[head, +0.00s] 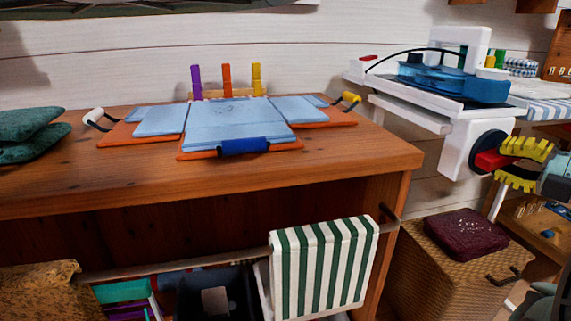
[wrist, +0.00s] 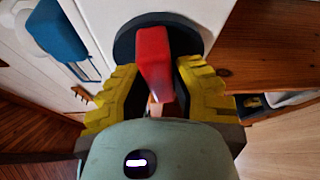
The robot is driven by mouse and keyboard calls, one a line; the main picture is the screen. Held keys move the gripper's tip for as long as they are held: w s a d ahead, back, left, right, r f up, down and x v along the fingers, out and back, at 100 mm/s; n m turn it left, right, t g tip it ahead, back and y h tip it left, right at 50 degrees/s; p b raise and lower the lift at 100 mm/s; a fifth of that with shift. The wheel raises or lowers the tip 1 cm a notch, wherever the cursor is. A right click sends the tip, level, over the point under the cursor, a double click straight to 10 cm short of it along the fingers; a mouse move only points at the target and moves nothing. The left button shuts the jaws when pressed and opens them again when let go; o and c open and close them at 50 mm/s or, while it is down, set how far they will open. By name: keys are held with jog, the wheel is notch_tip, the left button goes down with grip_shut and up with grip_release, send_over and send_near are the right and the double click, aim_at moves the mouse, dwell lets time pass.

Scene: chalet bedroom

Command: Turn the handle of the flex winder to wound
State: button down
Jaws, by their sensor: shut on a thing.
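A red handle (head: 487,161) sticks out from the disc. My gripper (head: 504,162) reaches in from the right, with its yellow ridged fingers closed around the handle. In the wrist view the red handle (wrist: 153,52) stands between the two fingers of my gripper (wrist: 158,75), in front of the black disc (wrist: 190,36). The handle's outer end points toward my palm. Any position marks on the disc cannot be made out.
A wooden desk (head: 395,155) with orange and blue boards fills the left and middle. A striped towel (head: 322,265) hangs on its front rail. A wicker chest (head: 440,262) with a dark red cushion (head: 465,233) stands below the winder. A blue machine (head: 455,82) sits above it.

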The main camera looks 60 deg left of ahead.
jog(key=n+t+h, duration=0.1)
jog(key=n+h, duration=0.1)
jog(key=n, duration=0.3)
jog(key=n+t+h, duration=0.1)
jog(key=n, duration=0.1)
jog(key=shift+s+a+n+t, duration=0.1)
jog(key=shift+n+t, duration=0.3)
jog(key=shift+n+t+h+b, duration=0.55)
jog(key=shift+n+t, duration=0.25)
jog(key=shift+n, duration=0.4)
jog(key=shift+s+n+t+h+b, duration=0.1)
jog(key=shift+n+t+h+b, duration=0.3)
jog(key=shift+n+t, duration=0.55)
jog(key=n+t+b, duration=0.1)
jog(key=n, duration=0.2)
jog(key=shift+f, duration=0.15)
jog(key=shift+s+f+n+t+h+b, duration=0.1)
jog(key=shift+n+t+h+b, duration=0.15)
jog(key=shift+n+t+b, duration=1.1)
jog(key=shift+n+b, duration=0.5)
jog(key=shift+b, duration=0.15)
